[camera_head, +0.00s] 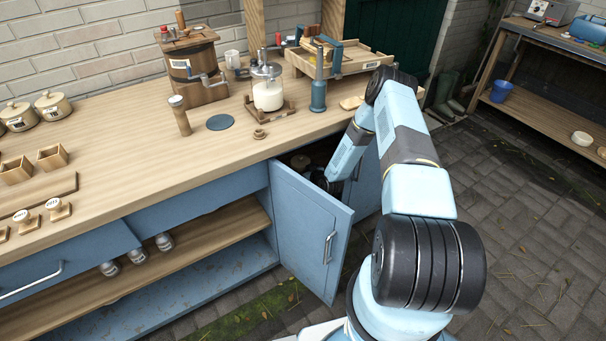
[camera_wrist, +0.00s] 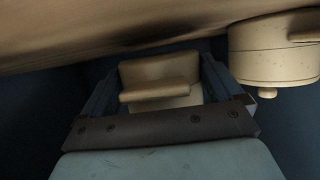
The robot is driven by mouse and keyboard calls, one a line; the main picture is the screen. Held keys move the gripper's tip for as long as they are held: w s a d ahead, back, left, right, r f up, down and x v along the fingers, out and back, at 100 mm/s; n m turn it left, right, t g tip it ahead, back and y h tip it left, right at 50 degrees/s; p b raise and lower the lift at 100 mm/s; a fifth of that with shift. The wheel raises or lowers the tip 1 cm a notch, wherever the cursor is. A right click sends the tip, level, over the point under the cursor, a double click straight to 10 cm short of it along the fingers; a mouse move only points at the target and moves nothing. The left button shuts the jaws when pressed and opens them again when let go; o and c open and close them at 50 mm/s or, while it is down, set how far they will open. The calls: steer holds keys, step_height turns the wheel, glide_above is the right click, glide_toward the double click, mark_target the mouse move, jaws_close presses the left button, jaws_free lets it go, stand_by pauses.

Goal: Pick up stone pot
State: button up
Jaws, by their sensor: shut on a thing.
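My gripper (camera_wrist: 163,78) is shut on a cream, blocky-looking piece (camera_wrist: 160,70), which appears to be the stone pot, in the middle of the wrist view. Its full shape is hidden by the fingers and the shade. In the head view my arm reaches into the lower cupboard, and the gripper end is mostly hidden behind the open door and counter edge. A second cream, round lidded pot (camera_wrist: 270,52) shows at the right of the wrist view, appearing upside down with its knob pointing downward in the picture.
A wooden shelf surface (camera_wrist: 110,35) crosses the top of the wrist view, close to the held piece. The open blue door (camera_head: 308,232) stands left of my arm. The counter (camera_head: 120,115) above carries a churn (camera_head: 193,68), glass jar (camera_head: 268,92) and several pots.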

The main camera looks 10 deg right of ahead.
steer(key=shift+r, duration=0.75)
steer(key=s+d, duration=0.3)
steer(key=s, duration=0.5)
steer(key=s+d, duration=0.3)
steer(key=s, duration=0.6)
steer(key=shift+s, duration=0.1)
